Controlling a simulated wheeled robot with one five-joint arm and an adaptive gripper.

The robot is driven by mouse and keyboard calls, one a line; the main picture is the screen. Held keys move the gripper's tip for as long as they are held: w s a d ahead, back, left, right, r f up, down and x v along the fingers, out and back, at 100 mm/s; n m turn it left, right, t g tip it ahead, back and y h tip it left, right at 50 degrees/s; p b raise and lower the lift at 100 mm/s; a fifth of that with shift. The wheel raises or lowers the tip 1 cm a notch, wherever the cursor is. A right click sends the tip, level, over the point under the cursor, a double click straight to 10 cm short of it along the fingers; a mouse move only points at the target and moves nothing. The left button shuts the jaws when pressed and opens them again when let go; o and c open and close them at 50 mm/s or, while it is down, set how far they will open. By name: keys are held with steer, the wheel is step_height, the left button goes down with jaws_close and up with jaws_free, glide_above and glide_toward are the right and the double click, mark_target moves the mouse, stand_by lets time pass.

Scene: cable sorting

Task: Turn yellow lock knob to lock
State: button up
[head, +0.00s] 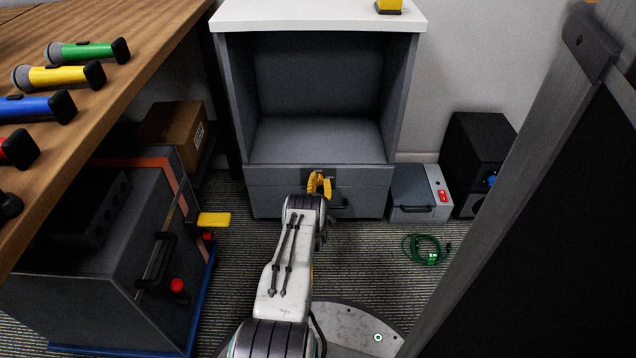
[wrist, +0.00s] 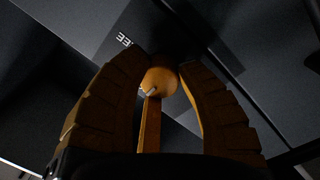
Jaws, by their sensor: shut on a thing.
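The yellow lock knob (wrist: 159,78) is a round, yellow-orange piece on the dark front of the grey cabinet (head: 262,180). In the wrist view it sits between the two ribbed orange fingers of my gripper (wrist: 163,66), near their tips. White lettering (wrist: 124,40), partly covered, shows beside the left fingertip. In the head view my gripper (head: 319,184) reaches the cabinet's lower drawer front, at a dark plate, and is shut on the knob. There the fingers hide the knob, and I cannot tell its turn angle.
A dark drawer handle (head: 341,206) is just right of and below my gripper. The cabinet's upper compartment (head: 315,138) is open and empty. A grey case (head: 412,190) and black speaker (head: 478,150) stand to the right. A green cable (head: 427,250) lies on the carpet.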

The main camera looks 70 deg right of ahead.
steer(key=shift+s+f, duration=0.1)
steer(key=shift+f, duration=0.15)
steer(key=o, duration=1.2)
steer(key=shift+r, duration=0.1)
steer(key=v, duration=1.2)
